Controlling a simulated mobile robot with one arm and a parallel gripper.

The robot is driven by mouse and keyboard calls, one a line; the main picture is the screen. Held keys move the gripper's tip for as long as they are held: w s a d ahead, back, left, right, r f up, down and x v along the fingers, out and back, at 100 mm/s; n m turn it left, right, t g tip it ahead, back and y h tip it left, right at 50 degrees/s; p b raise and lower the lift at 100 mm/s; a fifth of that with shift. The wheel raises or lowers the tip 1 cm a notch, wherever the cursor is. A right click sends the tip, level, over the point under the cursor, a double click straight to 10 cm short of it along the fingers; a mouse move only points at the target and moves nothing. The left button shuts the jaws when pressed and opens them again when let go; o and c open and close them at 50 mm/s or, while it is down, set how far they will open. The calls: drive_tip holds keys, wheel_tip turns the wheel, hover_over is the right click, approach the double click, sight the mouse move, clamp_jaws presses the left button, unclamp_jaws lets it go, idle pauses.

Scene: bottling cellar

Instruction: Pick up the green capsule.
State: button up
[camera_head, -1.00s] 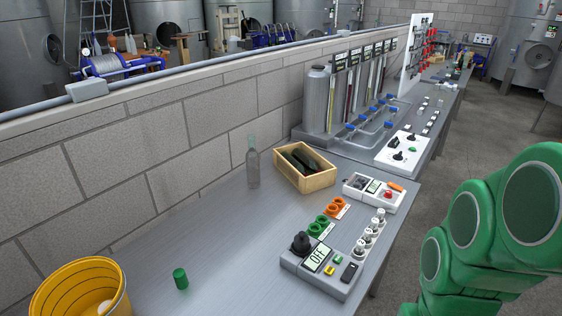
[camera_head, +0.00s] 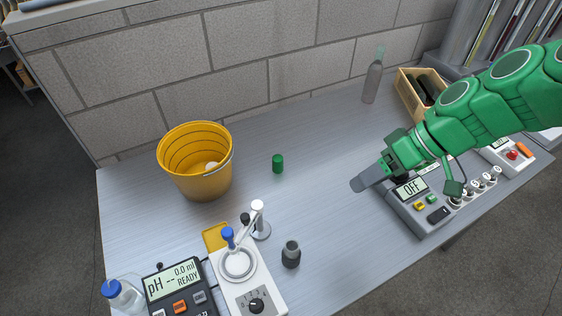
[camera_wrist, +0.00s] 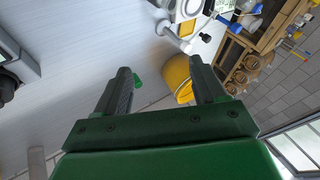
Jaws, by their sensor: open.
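The green capsule (camera_head: 278,163) is a small upright green cylinder on the grey bench, right of the yellow bucket. My gripper (camera_head: 362,185) is above the bench to the right of the capsule and apart from it. In the wrist view the two dark fingers of my gripper (camera_wrist: 158,82) are spread with nothing between them close by. The capsule also shows in the wrist view (camera_wrist: 137,81), small and beyond the left finger, which partly covers it.
The yellow bucket (camera_head: 196,172) stands left of the capsule. In front are a stirrer (camera_head: 249,287), a pH meter (camera_head: 176,291) and a dark grey cylinder (camera_head: 291,254). A control box (camera_head: 410,208) lies under my arm. A bottle (camera_head: 372,82) and wooden crate (camera_head: 405,92) stand behind right.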

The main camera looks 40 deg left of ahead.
drive_tip(key=w+a+f+n+g+y, duration=0.1)
drive_tip(key=w+a+f+n+y, duration=0.15)
drive_tip(key=a, duration=0.65)
drive_tip(key=n+g+y, duration=0.2)
drive_tip(key=n, duration=0.4)
approach(279, 158)
drive_tip(key=s+r, duration=0.5)
drive_tip(key=r, duration=0.2)
drive_tip(key=shift+n+t, duration=0.4)
drive_tip(key=shift+n, duration=0.35)
drive_tip(key=w+a+f, duration=0.1)
drive_tip(key=f, duration=0.1)
drive_tip(key=a+f, duration=0.1)
drive_tip(key=f, duration=0.2)
drive_tip(key=w+a+f, duration=0.1)
drive_tip(key=f, duration=0.2)
drive_tip(key=shift+w+a, duration=0.3)
drive_tip(key=shift+d+f+x, duration=0.1)
drive_tip(key=shift+x, duration=1.25)
drive_tip(key=shift+d+f+x, duration=0.1)
drive_tip(key=shift+f+x, duration=0.05)
drive_tip(key=shift+x, duration=1.2)
drive_tip(key=shift+d+f+x, duration=0.1)
drive_tip(key=shift+x, duration=1.2)
drive_tip(key=c, duration=0.6)
